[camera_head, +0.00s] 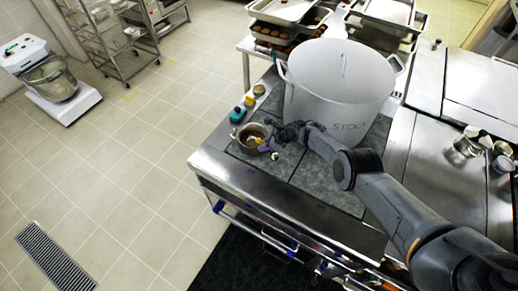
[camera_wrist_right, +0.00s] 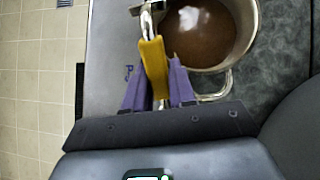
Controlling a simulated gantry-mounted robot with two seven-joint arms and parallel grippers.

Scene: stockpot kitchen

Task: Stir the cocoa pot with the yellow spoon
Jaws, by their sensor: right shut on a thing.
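The cocoa pot (camera_head: 239,138) is a small metal pot near the front left corner of the stove. In the right wrist view the pot (camera_wrist_right: 253,38) holds brown cocoa (camera_wrist_right: 212,45) with a white patch on it. My right gripper (camera_head: 266,145) is beside the pot, on its right. In the wrist view its purple fingers (camera_wrist_right: 156,88) are shut on the yellow handle of the spoon (camera_wrist_right: 152,62). The spoon's metal part runs up past the pot's left rim. My left gripper is not in view.
A large white stockpot (camera_head: 325,95) stands just behind and right of the small pot. A teal-and-yellow item (camera_head: 238,114) and small jars (camera_head: 259,90) sit along the stove's left edge. Several metal containers (camera_head: 468,142) stand on the right counter.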

